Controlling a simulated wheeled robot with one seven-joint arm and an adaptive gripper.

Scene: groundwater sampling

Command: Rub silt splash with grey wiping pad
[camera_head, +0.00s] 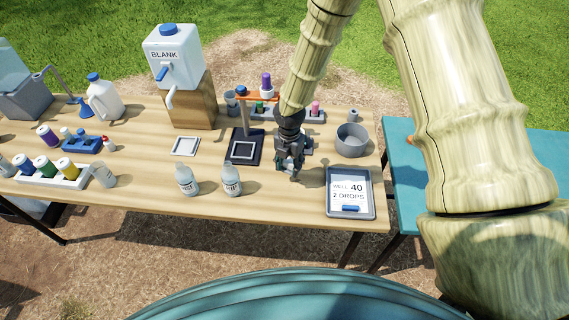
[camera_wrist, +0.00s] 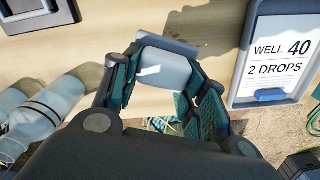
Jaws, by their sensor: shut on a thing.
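My gripper (camera_head: 291,172) is low over the front of the wooden table, between the clear bottles and the sign board. In the wrist view its two fingers (camera_wrist: 165,82) close on a pale grey block (camera_wrist: 164,68), which I take to be the grey wiping pad. A darker grey strip runs along its far edge. The pad is hardly visible in the head view, and I cannot tell whether it touches the tabletop. I cannot make out the silt splash in either view; the gripper and pad may cover it.
A sign board (camera_head: 349,193) reading "WELL 40, 2 DROPS" lies right of my gripper. Two clear bottles (camera_head: 231,181) stand left. A dark square stand (camera_head: 243,148) is close on the left, a grey round bowl (camera_head: 352,139) behind right. The table's front edge is close.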

